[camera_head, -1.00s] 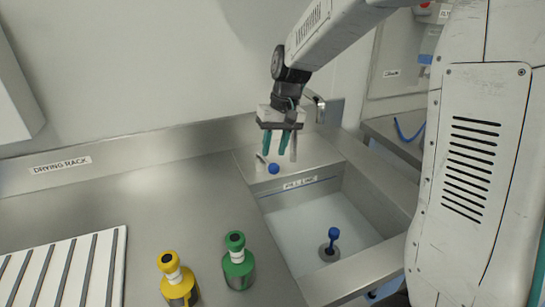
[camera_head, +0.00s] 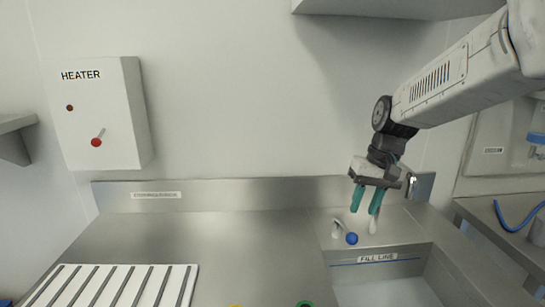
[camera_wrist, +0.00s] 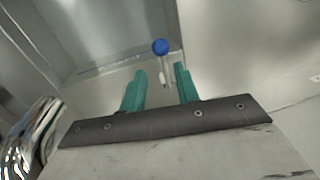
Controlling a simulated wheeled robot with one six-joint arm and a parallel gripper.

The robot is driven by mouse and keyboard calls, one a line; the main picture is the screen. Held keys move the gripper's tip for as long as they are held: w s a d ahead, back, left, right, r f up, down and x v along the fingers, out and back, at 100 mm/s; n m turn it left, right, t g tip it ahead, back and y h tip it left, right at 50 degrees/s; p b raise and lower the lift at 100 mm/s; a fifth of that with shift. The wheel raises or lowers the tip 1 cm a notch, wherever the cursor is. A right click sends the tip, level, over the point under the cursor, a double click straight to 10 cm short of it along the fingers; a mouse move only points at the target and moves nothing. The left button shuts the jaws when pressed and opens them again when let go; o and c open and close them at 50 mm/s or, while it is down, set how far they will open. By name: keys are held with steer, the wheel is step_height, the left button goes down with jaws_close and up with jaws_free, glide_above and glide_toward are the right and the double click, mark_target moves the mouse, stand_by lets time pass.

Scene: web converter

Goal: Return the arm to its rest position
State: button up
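My gripper (camera_head: 366,200) hangs above the back of the sink area, its two teal fingers spread apart and pointing down. In the wrist view, my gripper (camera_wrist: 160,88) shows an open gap between the fingers with nothing held. A small blue knob (camera_head: 351,238) on the ledge behind the sink shows just below and left of the fingertips. The blue knob (camera_wrist: 160,46) shows beyond the gap in the wrist view. Contact between the fingers and the knob is not visible.
The sink (camera_head: 377,259) with its FILL LINE label is at lower right. A white ribbed drying rack (camera_head: 110,285) lies at lower left. A HEATER box (camera_head: 100,112) with a red-tipped switch hangs on the wall. A shelf (camera_head: 400,6) juts out at the top.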

steer(key=s+d+r+t+h, duration=0.1)
steer(key=s+r+h, duration=0.1)
steer(key=s, duration=2.5)
steer(key=shift+s+d+r, duration=0.15)
steer(key=shift+s+d, duration=0.05)
steer(key=shift+s, duration=0.1)
steer(key=shift+a, duration=0.1)
